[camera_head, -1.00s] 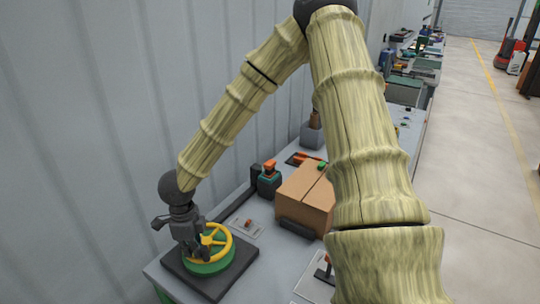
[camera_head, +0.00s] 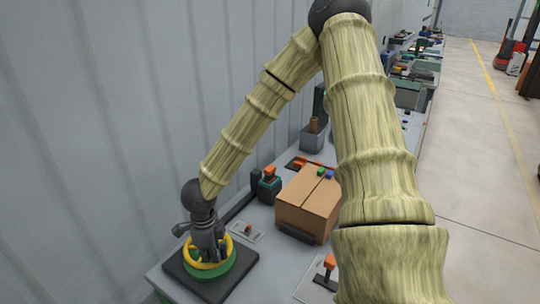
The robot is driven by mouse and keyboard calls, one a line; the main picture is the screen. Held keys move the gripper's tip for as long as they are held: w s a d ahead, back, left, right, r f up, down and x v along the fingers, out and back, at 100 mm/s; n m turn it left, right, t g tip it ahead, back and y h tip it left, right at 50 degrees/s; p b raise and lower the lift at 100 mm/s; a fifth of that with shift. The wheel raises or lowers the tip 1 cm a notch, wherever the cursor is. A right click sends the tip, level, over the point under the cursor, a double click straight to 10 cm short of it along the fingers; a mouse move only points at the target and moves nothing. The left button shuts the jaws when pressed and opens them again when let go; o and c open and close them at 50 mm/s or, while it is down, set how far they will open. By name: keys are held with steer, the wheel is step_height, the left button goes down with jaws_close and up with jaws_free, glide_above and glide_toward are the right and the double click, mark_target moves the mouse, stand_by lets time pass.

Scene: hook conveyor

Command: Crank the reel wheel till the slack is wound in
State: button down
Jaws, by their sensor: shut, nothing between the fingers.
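The reel wheel (camera_head: 229,246) is a yellow ring on a round green base (camera_head: 222,271). The base sits on a dark square plate (camera_head: 243,260) at the near left corner of the bench. My gripper (camera_head: 212,258) is dark grey and points down over the wheel. It is shut, with its fingers at or inside the ring. It hides much of the wheel's middle, including the hub. I cannot tell whether the fingers touch a spoke or the rim. No rope or slack can be made out.
A brown carton (camera_head: 308,205) with small green and blue blocks on top stands right of the wheel. A dark and teal device with an orange top (camera_head: 269,184) is behind it. A corrugated wall (camera_head: 90,150) runs close along the left. A small orange-topped lever (camera_head: 328,270) stands at the front.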

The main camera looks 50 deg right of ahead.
mark_target(223, 245)
steer(key=shift+s+d+r+p, duration=0.1)
steer(key=shift+s+d+p, duration=0.1)
steer(key=shift+d+p, duration=0.15)
steer(key=shift+s+d+r+p, duration=0.1)
steer(key=shift+s+d+p, duration=0.1)
steer(key=shift+d, duration=0.25)
steer(key=shift+d+f, duration=0.15)
steer(key=shift+d, duration=0.1)
steer(key=shift+d+r+p, duration=0.2)
steer(key=shift+d+p, duration=0.8)
steer(key=shift+p, duration=0.15)
steer(key=shift+w+d+p, duration=0.15)
steer(key=shift+d+p, duration=0.2)
steer(key=shift+d+f, duration=0.2)
steer(key=shift+d, duration=0.25)
